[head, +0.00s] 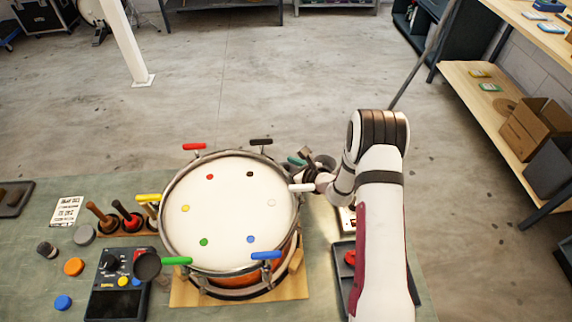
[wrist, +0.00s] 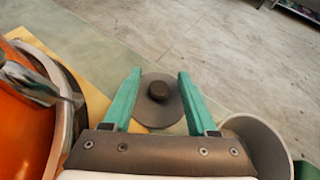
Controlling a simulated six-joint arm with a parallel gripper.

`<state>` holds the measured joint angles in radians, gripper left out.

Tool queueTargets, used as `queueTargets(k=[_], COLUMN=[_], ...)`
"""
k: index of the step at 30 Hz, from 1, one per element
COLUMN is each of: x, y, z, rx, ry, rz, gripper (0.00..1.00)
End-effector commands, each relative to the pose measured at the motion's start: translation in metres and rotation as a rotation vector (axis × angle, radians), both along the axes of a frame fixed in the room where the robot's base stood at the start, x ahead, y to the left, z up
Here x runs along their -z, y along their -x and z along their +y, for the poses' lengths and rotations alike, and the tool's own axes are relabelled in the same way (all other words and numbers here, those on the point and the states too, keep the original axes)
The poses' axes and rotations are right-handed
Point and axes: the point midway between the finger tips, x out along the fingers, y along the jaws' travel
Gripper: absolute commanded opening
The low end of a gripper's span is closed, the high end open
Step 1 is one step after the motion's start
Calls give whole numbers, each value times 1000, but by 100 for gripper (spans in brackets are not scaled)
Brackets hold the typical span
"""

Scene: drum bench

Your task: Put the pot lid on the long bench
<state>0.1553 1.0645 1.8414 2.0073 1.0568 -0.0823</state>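The pot lid (wrist: 146,112) is a flat grey-brown disc with a dark round knob. In the wrist view it lies on the green bench top near its far edge. My gripper (wrist: 159,74) has green fingers, spread open on either side of the knob; I see no contact with it. In the head view my gripper (head: 298,160) is just right of the drum's far side, and the lid cannot be made out clearly there. A long wooden bench (head: 500,120) with a lower shelf runs along the right. The green-topped bench (head: 120,190) carries the drum.
The drum (head: 235,220) with coloured tuning handles stands close left of my gripper; its orange shell (wrist: 25,115) shows in the wrist view. A grey round vessel (wrist: 262,135) is close right of my gripper. Cardboard boxes (head: 530,125) sit on the right. Open floor lies between.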

Motion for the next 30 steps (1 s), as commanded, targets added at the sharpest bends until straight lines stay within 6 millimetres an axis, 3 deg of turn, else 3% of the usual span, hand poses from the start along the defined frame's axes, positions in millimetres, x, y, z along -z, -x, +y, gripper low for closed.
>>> queueTargets(k=[6, 10, 21, 30], x=[-1, -12, -55, -67], y=[0, 1, 69, 88], z=[0, -1, -47, -58], rx=[0, 1, 4, 0], ry=[0, 0, 0, -1], rz=[0, -3, -1, -1], gripper=[58, 58, 58, 58])
